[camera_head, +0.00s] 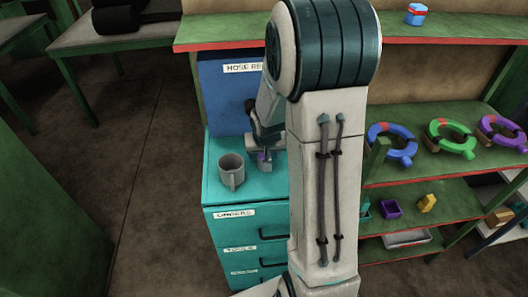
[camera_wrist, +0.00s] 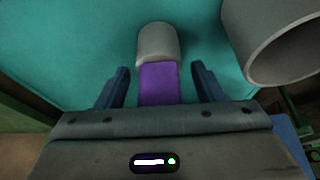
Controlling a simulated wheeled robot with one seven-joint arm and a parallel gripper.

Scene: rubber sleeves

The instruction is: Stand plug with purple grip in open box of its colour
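The plug has a rounded grey body and a purple grip (camera_wrist: 159,85). In the wrist view it is on the teal cabinet top, between the two fingers of my gripper (camera_wrist: 160,85). The fingers are open, with a gap on each side of the purple grip. In the head view my gripper (camera_head: 263,160) is over the cabinet top, and a bit of purple (camera_head: 262,155) shows at it. A small purple box (camera_head: 391,209), seemingly open on top, sits on the middle shelf to the right. My arm hides part of the scene.
A grey mug (camera_head: 231,171) stands close to my gripper on the teal cabinet (camera_head: 212,190). On the right shelves are a yellow block-like item (camera_head: 427,203), blue (camera_head: 392,143), green (camera_head: 451,139) and purple (camera_head: 502,133) rings, and a grey tray (camera_head: 406,238).

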